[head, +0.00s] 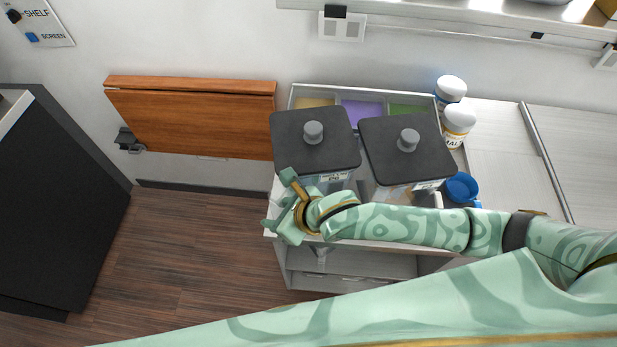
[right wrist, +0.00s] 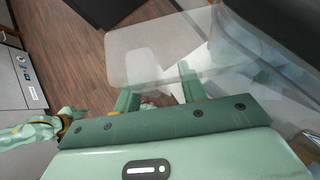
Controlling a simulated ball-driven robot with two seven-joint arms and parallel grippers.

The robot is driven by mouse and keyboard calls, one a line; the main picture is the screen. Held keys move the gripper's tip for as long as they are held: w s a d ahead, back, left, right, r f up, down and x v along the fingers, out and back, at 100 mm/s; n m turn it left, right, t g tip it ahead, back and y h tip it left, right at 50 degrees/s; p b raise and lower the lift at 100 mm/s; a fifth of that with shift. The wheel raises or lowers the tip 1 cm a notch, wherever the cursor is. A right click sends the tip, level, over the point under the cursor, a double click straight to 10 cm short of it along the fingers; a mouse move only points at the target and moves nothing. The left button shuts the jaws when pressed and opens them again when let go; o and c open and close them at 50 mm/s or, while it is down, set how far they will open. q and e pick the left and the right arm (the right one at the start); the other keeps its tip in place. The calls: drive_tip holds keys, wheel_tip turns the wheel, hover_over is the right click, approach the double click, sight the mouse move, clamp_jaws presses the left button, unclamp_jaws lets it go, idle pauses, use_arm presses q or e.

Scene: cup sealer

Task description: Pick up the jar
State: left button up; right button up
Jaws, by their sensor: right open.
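Two clear containers with dark square lids and grey knobs stand side by side on the counter: a left one (head: 313,155) and a right one (head: 407,150). Two white-lidded jars, one at the back (head: 450,88) and one in front with a partly readable label (head: 458,120), stand to their right. I cannot tell which is the task's jar. My right gripper (head: 290,205) is at the near-left edge of the left container. In the right wrist view its fingers (right wrist: 160,88) are apart, with a clear panel just beyond them. No contact can be made out.
A blue cup (head: 461,188) stands right of the containers, behind my right arm. A tray with coloured compartments (head: 362,113) lies behind them. A folded wooden panel (head: 190,120) is on the wall at left. The floor (head: 190,240) left of the counter is clear.

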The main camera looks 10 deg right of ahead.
drive_tip(key=shift+s, duration=0.1)
clamp_jaws()
idle(1.2)
drive_tip(key=shift+r, duration=0.15)
